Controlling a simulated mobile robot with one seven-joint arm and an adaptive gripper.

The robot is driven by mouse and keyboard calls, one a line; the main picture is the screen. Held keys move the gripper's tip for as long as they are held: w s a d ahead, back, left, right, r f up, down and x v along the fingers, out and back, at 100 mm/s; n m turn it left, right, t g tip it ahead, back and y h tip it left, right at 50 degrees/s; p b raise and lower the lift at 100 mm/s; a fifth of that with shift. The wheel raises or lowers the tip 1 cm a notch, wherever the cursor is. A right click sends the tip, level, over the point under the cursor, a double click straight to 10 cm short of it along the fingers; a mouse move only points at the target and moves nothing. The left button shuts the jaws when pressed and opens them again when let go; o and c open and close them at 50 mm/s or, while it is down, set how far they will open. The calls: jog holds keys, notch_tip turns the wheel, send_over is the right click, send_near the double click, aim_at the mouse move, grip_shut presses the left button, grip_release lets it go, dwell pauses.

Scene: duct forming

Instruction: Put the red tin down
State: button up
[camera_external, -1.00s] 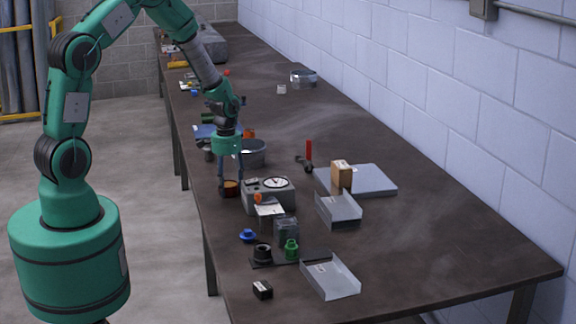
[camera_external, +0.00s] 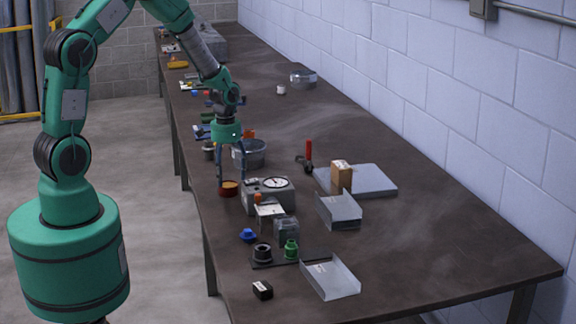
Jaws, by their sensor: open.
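The red tin (camera_external: 229,188) is a small, short, reddish-brown cylinder with a lighter top. It stands upright on the dark workbench (camera_external: 400,245) near its left edge, just left of the grey gauge box. My gripper (camera_external: 231,178) points down over the tin with its fingers apart. One finger shows at the left of the tin and the other toward the gauge box. The fingertips are about level with the tin's top, and the tin is not gripped.
The grey gauge box (camera_external: 283,192) stands close on the right of the tin. A blue knob (camera_external: 248,235), black and green fittings and open metal trays (camera_external: 330,277) lie nearer. The right of the bench is mostly clear.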

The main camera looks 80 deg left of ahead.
aim_at(228, 186)
notch_tip(228, 186, up, 8)
jog(key=p, duration=0.1)
dwell(0.9)
jog(key=s+d+r+m+t, duration=0.2)
jog(key=s+d+r, duration=0.1)
jog(key=d+r, duration=1.7)
jog(key=s+d+r+m+t, duration=0.1)
jog(key=s+d+r, duration=0.5)
jog(key=s, duration=0.3)
jog(key=s+d+r+m+t, duration=0.1)
jog(key=s+d+r+t, duration=0.1)
jog(key=s+d+r, duration=0.3)
jog(key=s+d, duration=0.2)
jog(key=s, duration=0.1)
jog(key=shift+s+r+m+t, duration=0.3)
jog(key=shift+s+r, duration=0.05)
